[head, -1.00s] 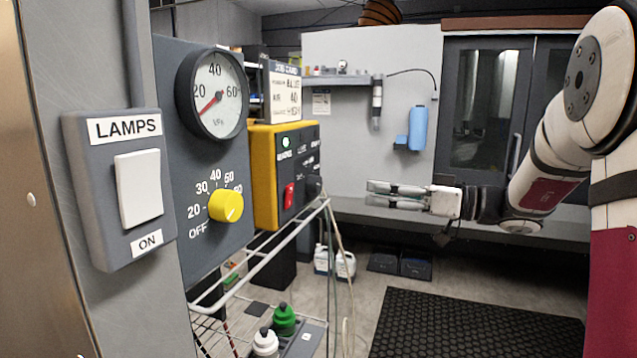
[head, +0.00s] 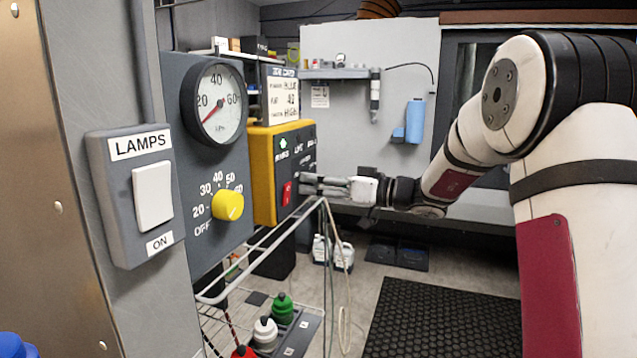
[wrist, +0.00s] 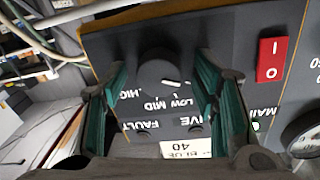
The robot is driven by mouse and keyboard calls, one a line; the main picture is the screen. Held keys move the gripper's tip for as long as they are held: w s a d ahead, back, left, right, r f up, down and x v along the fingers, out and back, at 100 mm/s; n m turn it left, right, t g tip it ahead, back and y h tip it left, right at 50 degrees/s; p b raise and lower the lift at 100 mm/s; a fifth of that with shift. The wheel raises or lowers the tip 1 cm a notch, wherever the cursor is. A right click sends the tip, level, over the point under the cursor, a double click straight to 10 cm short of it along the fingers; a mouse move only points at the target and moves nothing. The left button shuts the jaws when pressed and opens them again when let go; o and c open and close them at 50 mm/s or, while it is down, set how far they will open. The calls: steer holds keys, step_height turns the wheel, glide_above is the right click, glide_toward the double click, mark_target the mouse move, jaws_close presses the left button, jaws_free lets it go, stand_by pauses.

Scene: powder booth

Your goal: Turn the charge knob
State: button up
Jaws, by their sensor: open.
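A dark round knob (wrist: 155,66) sits on the control box's dark face, with LOW, MID and HIGH printed upside down beside it in the wrist view. A short white mark shows at its lower right, on the LOW side. My gripper (wrist: 160,78) is open, with one green-padded finger on each side of the knob; whether they touch it I cannot tell. In the head view my gripper (head: 303,185) is at the face of the yellow-sided control box (head: 262,178) and hides the knob.
A red rocker switch (head: 287,193) is close to my fingers; the wrist view shows it too (wrist: 271,59). A yellow knob (head: 228,205), a pressure gauge (head: 218,103) and the lamps switch (head: 153,196) are nearer. A wire rack (head: 262,250) stands below. A job card (head: 283,95) is above.

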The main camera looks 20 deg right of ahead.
steer(key=shift+c, duration=0.3)
steer(key=c, duration=1.1)
steer(key=shift+w+d+m+g+p, duration=0.1)
steer(key=shift+m+g+p, duration=0.25)
steer(key=shift+m, duration=6.05)
steer(key=shift+d+m+g+p, duration=0.15)
steer(key=shift+m+g, duration=0.3)
steer(key=shift+m, duration=5.95)
steer(key=shift+a+y, duration=0.1)
steer(key=shift+y, duration=0.2)
